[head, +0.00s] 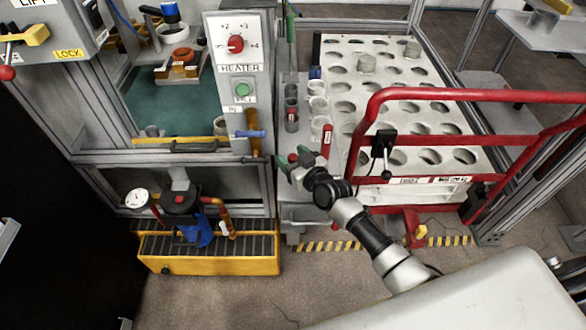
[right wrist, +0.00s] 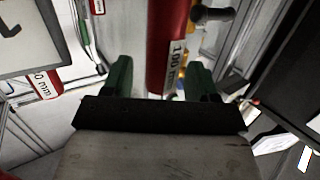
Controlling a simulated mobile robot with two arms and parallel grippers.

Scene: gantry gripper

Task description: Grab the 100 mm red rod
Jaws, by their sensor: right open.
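My right gripper (head: 292,155) has green fingers and is open beside the tool rack in the head view. In the right wrist view its fingers (right wrist: 159,78) stand apart, with a red rod (right wrist: 167,40) showing between and beyond them. That rod has a white label reading "100", partly cut off. A bit of red (head: 293,158) shows between the fingers in the head view. No grip on the rod shows, and I cannot tell how close it is. A second red rod (right wrist: 42,83), its label ending "0 mm", lies to the left. A labelled red rod (head: 327,140) stands right of the gripper.
A heater panel (head: 237,60) stands left of the rack. A white plate with round holes (head: 395,75) lies to the right, behind a red guard rail (head: 460,94). A yellow base with a pump (head: 205,250) sits on the floor at lower left.

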